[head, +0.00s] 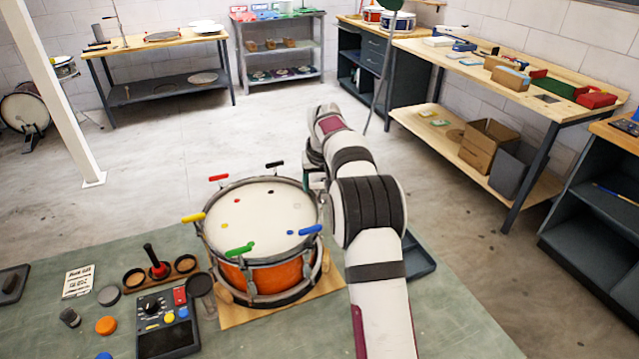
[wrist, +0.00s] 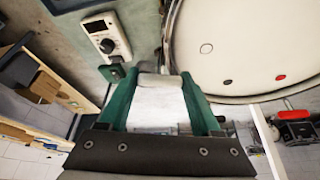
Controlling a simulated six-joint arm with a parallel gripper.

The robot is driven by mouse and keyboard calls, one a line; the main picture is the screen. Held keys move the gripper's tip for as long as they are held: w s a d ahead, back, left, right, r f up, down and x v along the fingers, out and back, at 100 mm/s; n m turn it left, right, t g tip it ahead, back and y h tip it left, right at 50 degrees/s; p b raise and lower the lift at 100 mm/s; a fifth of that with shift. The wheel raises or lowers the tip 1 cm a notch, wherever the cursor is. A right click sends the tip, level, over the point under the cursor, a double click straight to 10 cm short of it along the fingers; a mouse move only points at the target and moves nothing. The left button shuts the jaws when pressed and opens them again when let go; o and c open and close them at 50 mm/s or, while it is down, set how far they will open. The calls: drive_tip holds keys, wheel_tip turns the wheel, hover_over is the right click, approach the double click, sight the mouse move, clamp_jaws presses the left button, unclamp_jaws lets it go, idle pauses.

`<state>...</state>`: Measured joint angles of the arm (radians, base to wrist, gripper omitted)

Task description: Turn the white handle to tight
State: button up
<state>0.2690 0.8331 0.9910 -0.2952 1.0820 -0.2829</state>
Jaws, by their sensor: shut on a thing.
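The orange drum (head: 262,275) stands on a wooden board on the bench, with its pale head facing up. In the wrist view the white handle (wrist: 160,105) lies between the two green fingers of my gripper (wrist: 160,92), which are shut on it beside the drum rim. The drum head (wrist: 235,35) shows at the right there, with white, black and red dots near the rim. How far the handle is turned cannot be told.
Red (head: 218,178), black (head: 275,164), yellow (head: 193,217), green (head: 240,249) and blue (head: 304,230) handles stand around the rim. A dark tray (head: 420,262) lies right of my arm. A boxy device with a display and knob (wrist: 106,35) shows in the wrist view.

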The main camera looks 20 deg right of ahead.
sight(319, 183)
drive_tip(key=shift+m, duration=0.4)
drive_tip(key=m+g+h, duration=0.1)
drive_tip(key=m+h, duration=0.1)
drive_tip(key=m, duration=0.2)
drive_tip(key=shift+m, duration=0.4)
drive_tip(key=m+g, duration=0.1)
drive_tip(key=m, duration=0.1)
drive_tip(key=m+h, duration=0.1)
drive_tip(key=m, duration=0.2)
drive_tip(key=shift+g, duration=0.4)
drive_tip(key=shift+m, duration=0.3)
drive_tip(key=o, duration=1.4)
drive_tip(key=v, duration=0.3)
drive_tip(key=s+a, duration=0.1)
drive_tip(key=a, duration=0.2)
drive_tip(key=s+a, duration=0.1)
drive_tip(key=a, duration=0.3)
drive_tip(key=s+a, duration=0.1)
drive_tip(key=a, duration=0.3)
drive_tip(key=shift+s+a, duration=0.25)
drive_tip(key=shift+s, duration=0.15)
